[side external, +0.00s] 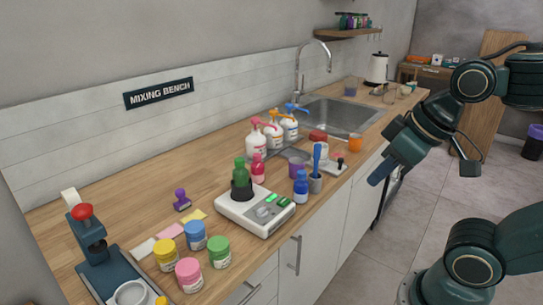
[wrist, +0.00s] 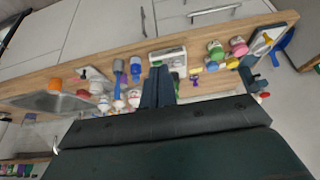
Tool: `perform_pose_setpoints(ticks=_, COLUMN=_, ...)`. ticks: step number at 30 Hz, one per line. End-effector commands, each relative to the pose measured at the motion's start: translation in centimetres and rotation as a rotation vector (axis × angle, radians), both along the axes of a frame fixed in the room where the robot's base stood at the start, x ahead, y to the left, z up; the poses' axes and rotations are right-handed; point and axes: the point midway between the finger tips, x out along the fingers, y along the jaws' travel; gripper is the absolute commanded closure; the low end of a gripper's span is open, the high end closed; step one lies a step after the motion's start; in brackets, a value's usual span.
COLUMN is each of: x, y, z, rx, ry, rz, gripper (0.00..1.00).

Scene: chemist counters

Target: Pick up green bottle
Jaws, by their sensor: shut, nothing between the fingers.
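The green bottle (side external: 240,169) stands upright in the side external view. Its lower part is dark, and I cannot tell whether that is a holder around it. It is on the left end of a white scale-like device (side external: 256,209) on the wooden counter. My gripper (side external: 378,178) is shut and empty, in the air off the counter's front edge, well to the right of the bottle. In the wrist view my closed fingers (wrist: 158,84) cover part of the counter next to the white device (wrist: 169,57); the bottle is mostly hidden there.
A pink bottle (side external: 258,168) stands close behind the green bottle. A blue bottle (side external: 301,187) and a grey cup (side external: 315,183) stand to the right. Several lidded jars (side external: 194,235) are in front on the left. Pump bottles (side external: 273,135) and a sink (side external: 340,114) lie farther back.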

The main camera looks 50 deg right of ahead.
Motion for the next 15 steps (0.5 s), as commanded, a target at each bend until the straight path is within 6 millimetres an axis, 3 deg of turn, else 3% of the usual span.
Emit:
perform_pose_setpoints(ticks=11, x=0.0, y=0.0, z=0.0, rx=0.0, ry=0.0, rz=0.0, gripper=1.0)
perform_pose_setpoints(ticks=12, x=0.0, y=0.0, z=0.0, rx=0.0, ry=0.0, rz=0.0, gripper=0.98)
perform_pose_setpoints(ticks=15, x=0.0, y=0.0, z=0.0, rx=0.0, ry=0.0, rz=0.0, gripper=0.78)
